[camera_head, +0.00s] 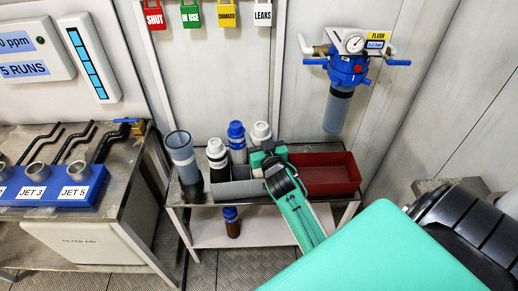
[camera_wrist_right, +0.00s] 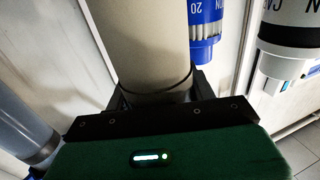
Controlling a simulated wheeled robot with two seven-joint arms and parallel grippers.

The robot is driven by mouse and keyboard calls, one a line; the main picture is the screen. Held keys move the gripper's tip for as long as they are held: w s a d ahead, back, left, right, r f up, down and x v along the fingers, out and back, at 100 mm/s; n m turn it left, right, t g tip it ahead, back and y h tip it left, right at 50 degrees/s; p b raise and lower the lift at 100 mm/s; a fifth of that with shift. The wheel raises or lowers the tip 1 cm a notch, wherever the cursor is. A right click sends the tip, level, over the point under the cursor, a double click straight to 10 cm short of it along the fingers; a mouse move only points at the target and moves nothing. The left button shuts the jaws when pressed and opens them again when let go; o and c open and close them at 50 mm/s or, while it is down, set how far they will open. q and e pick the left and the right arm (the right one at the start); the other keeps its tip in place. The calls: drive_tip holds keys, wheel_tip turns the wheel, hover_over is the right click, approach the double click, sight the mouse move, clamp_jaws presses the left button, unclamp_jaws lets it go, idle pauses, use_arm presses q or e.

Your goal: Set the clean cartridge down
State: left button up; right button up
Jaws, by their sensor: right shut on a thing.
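A pale cartridge with a white top (camera_head: 261,131) stands upright at the right end of a row over the grey bin (camera_head: 238,190). My right gripper (camera_head: 268,154) is shut on it. In the right wrist view its beige body (camera_wrist_right: 140,45) rises between the fingers (camera_wrist_right: 157,100). Its lower end is hidden behind the gripper, so I cannot tell whether it touches the bin. A blue-topped cartridge (camera_head: 237,141) and a black one with a white top (camera_head: 217,154) stand to its left. My left gripper is not in view.
The red bin (camera_head: 325,176) to the right looks empty. A blue filter head (camera_head: 347,68) with a clear bowl (camera_head: 338,110) hangs on the wall.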

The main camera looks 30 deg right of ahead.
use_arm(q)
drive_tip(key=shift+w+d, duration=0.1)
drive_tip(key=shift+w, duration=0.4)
use_arm(e)
wheel_tip(320, 180, down, 5)
drive_tip(key=shift+r, duration=0.1)
drive_tip(key=shift+b, duration=0.35)
drive_tip(key=o, duration=1.4)
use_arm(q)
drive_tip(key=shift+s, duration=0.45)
